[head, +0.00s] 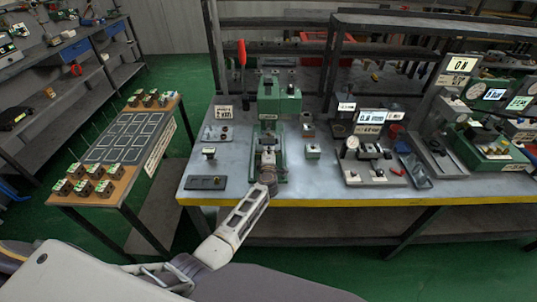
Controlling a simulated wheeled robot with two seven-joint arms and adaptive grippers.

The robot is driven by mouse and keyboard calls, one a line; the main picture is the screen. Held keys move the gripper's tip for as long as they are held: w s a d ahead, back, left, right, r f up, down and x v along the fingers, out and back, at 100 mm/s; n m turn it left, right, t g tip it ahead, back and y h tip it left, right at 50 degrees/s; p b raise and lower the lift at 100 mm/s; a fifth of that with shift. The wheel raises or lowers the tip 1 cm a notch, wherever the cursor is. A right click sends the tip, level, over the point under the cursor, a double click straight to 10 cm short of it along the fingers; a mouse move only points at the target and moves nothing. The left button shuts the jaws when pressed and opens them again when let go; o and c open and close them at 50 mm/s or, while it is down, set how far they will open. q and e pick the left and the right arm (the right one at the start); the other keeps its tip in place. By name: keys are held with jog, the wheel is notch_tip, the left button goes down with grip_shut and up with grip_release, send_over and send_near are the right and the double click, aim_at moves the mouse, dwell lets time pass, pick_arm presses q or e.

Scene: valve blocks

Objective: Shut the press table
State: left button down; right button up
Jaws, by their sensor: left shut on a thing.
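The green press (279,97) stands on the grey workbench, with a red-handled lever (242,53) raised at its left. Its press table (282,160) is a green slide running from under the press head toward the bench's front edge. My left arm reaches up from the bottom of the head view. My left gripper (267,164) is at the near part of the press table and is shut on it. The gripper hides the gripped part and some of the slide. My right gripper is not in view.
The workbench (330,187) has a yellow front edge. A dark plate (206,183) and small blocks lie left of the press. A small block (313,151) and a gauge fixture (368,160) stand to its right. A side table (92,203) with several valve blocks stands left.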

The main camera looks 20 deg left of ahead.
pick_arm(q)
jog(key=shift+w+r, duration=0.1)
jog(key=shift+r, duration=0.05)
jog(key=c, duration=1.8)
grip_release()
jog(key=shift+c, duration=0.2)
jog(key=shift+w+f, duration=0.15)
jog(key=shift+f, duration=0.05)
jog(key=shift+s+r, duration=0.1)
jog(key=shift+s, duration=0.1)
jog(key=shift+v, duration=5.75)
jog(key=shift+d, duration=0.15)
jog(key=shift+r, duration=0.1)
